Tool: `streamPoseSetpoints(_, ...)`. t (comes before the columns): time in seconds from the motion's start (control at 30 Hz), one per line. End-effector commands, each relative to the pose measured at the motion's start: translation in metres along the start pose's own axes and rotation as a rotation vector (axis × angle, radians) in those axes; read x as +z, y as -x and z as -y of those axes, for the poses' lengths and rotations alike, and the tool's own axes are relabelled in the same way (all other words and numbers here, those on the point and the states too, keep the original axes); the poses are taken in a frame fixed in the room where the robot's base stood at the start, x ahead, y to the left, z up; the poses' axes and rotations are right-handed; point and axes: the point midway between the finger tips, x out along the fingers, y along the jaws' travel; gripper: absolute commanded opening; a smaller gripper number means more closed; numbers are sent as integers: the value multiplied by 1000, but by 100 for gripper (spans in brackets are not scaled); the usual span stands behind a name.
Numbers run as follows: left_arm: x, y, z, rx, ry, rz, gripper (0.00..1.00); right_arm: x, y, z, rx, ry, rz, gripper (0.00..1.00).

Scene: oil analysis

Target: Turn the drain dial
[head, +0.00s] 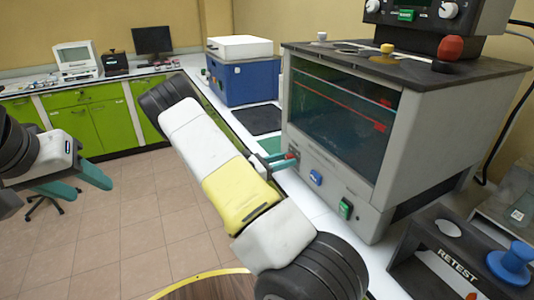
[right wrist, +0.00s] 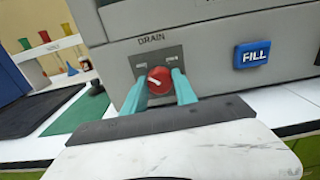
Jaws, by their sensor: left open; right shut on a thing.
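The drain dial (right wrist: 159,80) is a round red knob with a white mark on a grey plate under the word DRAIN, in the right wrist view. In the head view it shows as a small red spot (head: 291,156) at the lower left front of the grey machine (head: 362,200). My right gripper (right wrist: 158,88) is shut on the dial, with one teal finger on each side. In the head view my right arm covers part of this area. My left gripper (head: 78,183) is open and empty at the far left, over the floor.
A blue FILL button (right wrist: 252,54) is right of the dial, and a green button (head: 346,208) sits farther right. A black RETEST rack (head: 440,250) with a blue knob (head: 512,262) stands at the lower right. A blue box (head: 243,82) is behind on the white counter.

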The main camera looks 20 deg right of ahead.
Motion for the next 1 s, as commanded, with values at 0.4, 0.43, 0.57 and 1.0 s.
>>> streamPoseSetpoints(0.4, 0, 0, 0, 0, 0, 0, 49, 0, 0, 0, 1, 0, 0, 56)
streamPoseSetpoints(0.43, 0, 0, 0, 0, 0, 0, 49, 0, 1, 0, 1, 0, 0, 56)
streamPoseSetpoints(0.57, 0, 0, 0, 0, 0, 0, 49, 0, 10, -1, 3, 0, 1, 56)
streamPoseSetpoints(1.0, 0, 0, 0, 0, 0, 0, 49, -1, 74, -1, 2, 0, -1, 56)
